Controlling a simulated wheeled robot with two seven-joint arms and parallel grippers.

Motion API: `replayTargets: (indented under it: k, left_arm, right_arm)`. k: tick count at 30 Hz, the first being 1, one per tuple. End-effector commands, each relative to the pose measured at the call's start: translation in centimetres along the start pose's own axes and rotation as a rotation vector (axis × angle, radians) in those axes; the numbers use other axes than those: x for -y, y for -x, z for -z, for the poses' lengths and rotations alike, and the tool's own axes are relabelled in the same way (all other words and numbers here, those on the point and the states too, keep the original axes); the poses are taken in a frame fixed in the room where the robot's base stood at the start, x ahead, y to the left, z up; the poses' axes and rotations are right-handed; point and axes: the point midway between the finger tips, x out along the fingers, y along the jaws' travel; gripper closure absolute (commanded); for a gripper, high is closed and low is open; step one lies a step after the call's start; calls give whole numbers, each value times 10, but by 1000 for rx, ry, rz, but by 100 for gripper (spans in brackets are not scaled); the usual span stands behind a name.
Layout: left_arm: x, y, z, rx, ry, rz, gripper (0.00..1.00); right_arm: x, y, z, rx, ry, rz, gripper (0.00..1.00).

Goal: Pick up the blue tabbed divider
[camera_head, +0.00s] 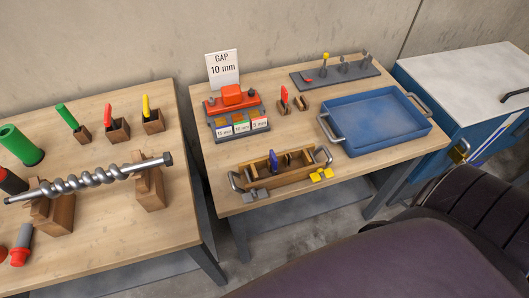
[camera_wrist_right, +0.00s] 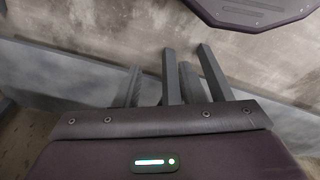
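A blue tabbed piece (camera_head: 274,160), which looks like the blue tabbed divider, stands upright in the wooden box (camera_head: 252,179) near the front of the middle table. The box has a metal handle at each end. The lower part of the blue piece is hidden by the front wall of the box. My right gripper (camera_wrist_right: 187,48) shows in the right wrist view with its grey fingers apart and nothing between them. It is away from the box, over a grey surface. My left gripper is not in view.
A blue tray (camera_head: 432,127) stands right of the box. A red-topped block (camera_head: 232,97) with labelled cards, a red-tabbed piece (camera_head: 284,95) and a "GAP 10 mm" sign (camera_head: 222,69) stand behind. The left table (camera_head: 85,262) holds a steel auger (camera_head: 95,180). My purple body fills the lower right.

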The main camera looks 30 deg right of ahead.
Motion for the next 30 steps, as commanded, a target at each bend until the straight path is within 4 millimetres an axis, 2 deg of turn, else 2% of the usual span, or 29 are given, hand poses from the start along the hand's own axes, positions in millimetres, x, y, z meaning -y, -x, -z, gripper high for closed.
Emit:
replayTargets:
  k: [1, 5, 8, 11, 15, 18, 23, 26, 28, 30]
  left_arm:
    - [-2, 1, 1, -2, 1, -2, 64]
    - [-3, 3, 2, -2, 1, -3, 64]
    - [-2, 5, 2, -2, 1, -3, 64]
    - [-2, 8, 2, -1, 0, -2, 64]
    - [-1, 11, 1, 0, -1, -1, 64]
    - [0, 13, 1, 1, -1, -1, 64]
    - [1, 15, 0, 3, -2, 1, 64]
    - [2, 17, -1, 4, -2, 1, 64]
    - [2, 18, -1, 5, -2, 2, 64]
    - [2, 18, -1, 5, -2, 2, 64]
  right_arm:
    - [0, 9, 12, -10, -1, -1, 63]
    - [-2, 34, 42, -25, -5, -2, 63]
    - [-3, 63, 70, -41, -8, -4, 63]
    - [-6, 106, 103, -62, -13, -6, 63]
    - [-9, 181, 142, -91, -18, -9, 63]
    - [-11, 231, 159, -109, -18, -13, 63]
    - [-15, 299, 176, -141, 21, -27, 63]
    - [-18, 340, 186, -175, 102, -50, 63]
    - [-20, 371, 195, -209, 226, -88, 63]
    - [-21, 394, 208, -248, 426, -150, 63]
